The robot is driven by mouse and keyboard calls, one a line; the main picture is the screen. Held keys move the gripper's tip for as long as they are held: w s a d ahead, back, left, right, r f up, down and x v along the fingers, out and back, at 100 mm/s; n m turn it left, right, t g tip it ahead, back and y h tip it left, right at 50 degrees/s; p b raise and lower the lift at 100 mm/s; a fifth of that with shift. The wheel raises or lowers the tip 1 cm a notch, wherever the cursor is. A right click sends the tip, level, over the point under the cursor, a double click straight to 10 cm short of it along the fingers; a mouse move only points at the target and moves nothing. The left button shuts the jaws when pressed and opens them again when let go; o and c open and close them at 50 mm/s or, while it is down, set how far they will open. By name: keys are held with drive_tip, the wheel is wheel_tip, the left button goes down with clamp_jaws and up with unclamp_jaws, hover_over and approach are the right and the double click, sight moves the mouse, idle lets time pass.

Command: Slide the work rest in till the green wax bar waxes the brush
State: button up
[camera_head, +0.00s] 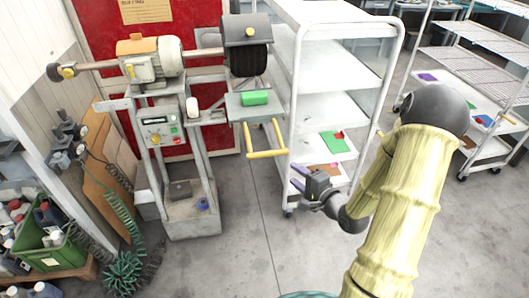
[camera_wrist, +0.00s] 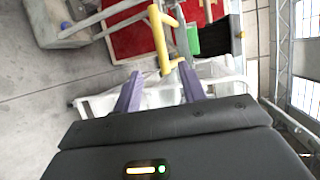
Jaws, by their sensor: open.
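The green wax bar (camera_head: 254,98) lies on the grey work rest (camera_head: 233,111), in front of and below the dark round brush (camera_head: 246,62) under its grey guard. A yellow handle (camera_head: 266,153) hangs from the front of the rest. My gripper (camera_head: 297,177) is open and empty, below and to the right of the handle in the head view. In the wrist view the yellow handle (camera_wrist: 160,38) lies just beyond my purple fingers (camera_wrist: 161,72), not clearly between them. The green bar (camera_wrist: 193,39) and the brush (camera_wrist: 236,38) show there behind it.
A white shelf trolley (camera_head: 320,70) stands close to the right of the rest and behind my gripper. The buffing machine (camera_head: 155,60) stands on a grey frame at left, before a red panel (camera_head: 95,35). The floor (camera_head: 240,265) in front is clear.

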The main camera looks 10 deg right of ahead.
sight(265, 152)
drive_tip(key=shift+w, duration=0.1)
drive_tip(key=p+x, duration=0.3)
drive_tip(key=x, duration=1.4)
drive_tip(key=shift+a+f, duration=0.1)
drive_tip(key=shift+a, duration=0.05)
clamp_jaws()
